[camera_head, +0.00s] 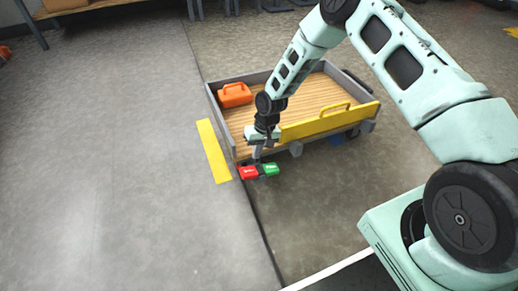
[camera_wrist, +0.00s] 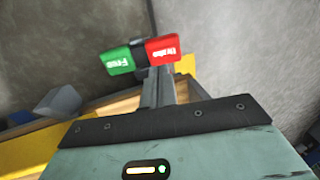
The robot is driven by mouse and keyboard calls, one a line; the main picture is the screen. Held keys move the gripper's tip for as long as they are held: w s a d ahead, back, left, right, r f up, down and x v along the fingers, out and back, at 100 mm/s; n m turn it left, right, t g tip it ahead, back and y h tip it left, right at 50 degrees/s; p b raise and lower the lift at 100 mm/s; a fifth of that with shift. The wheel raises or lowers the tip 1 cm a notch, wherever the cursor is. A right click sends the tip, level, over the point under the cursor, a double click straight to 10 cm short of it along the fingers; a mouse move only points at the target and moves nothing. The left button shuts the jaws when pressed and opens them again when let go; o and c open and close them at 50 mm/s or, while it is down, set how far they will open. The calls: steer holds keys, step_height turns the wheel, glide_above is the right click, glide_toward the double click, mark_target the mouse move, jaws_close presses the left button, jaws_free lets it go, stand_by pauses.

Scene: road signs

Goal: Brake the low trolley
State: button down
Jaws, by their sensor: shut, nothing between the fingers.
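The low trolley (camera_head: 310,98) has a wooden deck, grey side walls and a yellow panel with a handle along its near side. At its near left corner is a rocker pedal with a red half (camera_head: 249,172) and a green half (camera_head: 270,169). In the wrist view the red half (camera_wrist: 163,49) reads "Brake" and the green half (camera_wrist: 119,60) reads "Free". My gripper (camera_head: 258,155) is shut and empty, pointing down just above or at the pedal. In the wrist view its fingers (camera_wrist: 158,80) end beside the pedal's middle. I cannot tell whether they touch it or which half is lower.
An orange case (camera_head: 235,95) lies on the deck at the left. A yellow floor strip (camera_head: 214,150) runs beside the trolley's left wall. A wooden bench (camera_head: 90,10) stands at the back left. The grey floor at the left is clear.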

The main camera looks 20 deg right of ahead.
mark_target(247, 173)
steer(key=b+x, duration=0.4)
steer(key=x, duration=0.3)
steer(key=shift+a+f, duration=0.1)
steer(key=shift+f, duration=0.25)
steer(key=shift+a+f+h+p, duration=0.1)
steer(key=shift+a+h+p, duration=0.25)
steer(key=shift+h+p, duration=0.2)
steer(key=shift+a+f+h, duration=0.1)
steer(key=shift+a+h, duration=0.15)
steer(key=shift+h, duration=0.2)
steer(key=shift+a+f+h+p, duration=0.2)
steer(key=shift+f+h, duration=0.05)
steer(key=shift+h, duration=0.35)
steer(key=shift+a+f+h+p, duration=0.2)
steer(key=shift+f+h, duration=0.1)
steer(key=shift+h, duration=0.3)
steer(key=shift+f, duration=0.1)
steer(key=shift+a+f, duration=0.15)
steer(key=shift+f, duration=0.05)
